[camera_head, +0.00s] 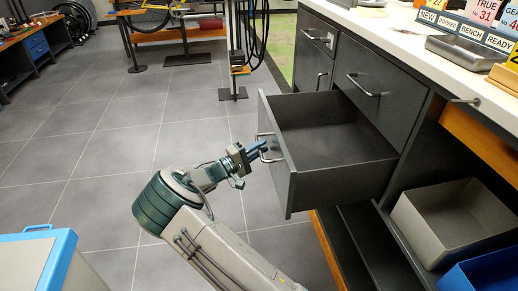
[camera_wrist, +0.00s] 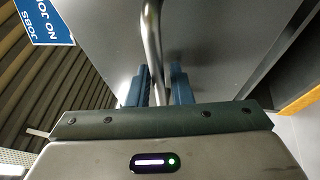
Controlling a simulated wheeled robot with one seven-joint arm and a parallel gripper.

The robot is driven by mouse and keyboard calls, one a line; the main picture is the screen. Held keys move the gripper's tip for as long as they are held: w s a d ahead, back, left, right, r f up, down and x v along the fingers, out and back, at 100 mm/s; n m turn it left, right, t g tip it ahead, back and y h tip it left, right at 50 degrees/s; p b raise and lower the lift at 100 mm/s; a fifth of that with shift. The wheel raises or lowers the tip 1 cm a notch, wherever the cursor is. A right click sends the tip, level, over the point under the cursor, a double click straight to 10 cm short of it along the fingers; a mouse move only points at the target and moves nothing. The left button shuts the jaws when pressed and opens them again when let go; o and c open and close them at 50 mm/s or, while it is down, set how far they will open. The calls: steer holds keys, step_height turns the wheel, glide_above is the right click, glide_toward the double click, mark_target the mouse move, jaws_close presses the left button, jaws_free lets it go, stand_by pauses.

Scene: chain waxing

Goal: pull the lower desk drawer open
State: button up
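The lower desk drawer (camera_head: 330,186) stands pulled well out from the dark grey desk, below a closed upper drawer (camera_head: 372,92). Its inside looks empty. Its metal bar handle (camera_head: 270,156) is on the front face. My gripper (camera_head: 260,149) is at this handle, outside the drawer front. In the wrist view the handle (camera_wrist: 152,40) runs down between the two blue fingers of my gripper (camera_wrist: 161,85). The fingers are apart, with a visible gap between the handle and the right finger. Whether the left finger touches the handle I cannot tell.
Below the drawer, a grey bin (camera_head: 455,220) and a blue bin (camera_head: 485,272) stand at the lower right. A stand with hanging chains (camera_head: 240,60) is behind. The tiled floor left of the drawer is clear.

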steer(key=v, duration=1.3)
steer(key=shift+s+a+f+p, duration=0.2)
steer(key=shift+a+f+p, duration=0.05)
steer(key=shift+a+p, duration=0.1)
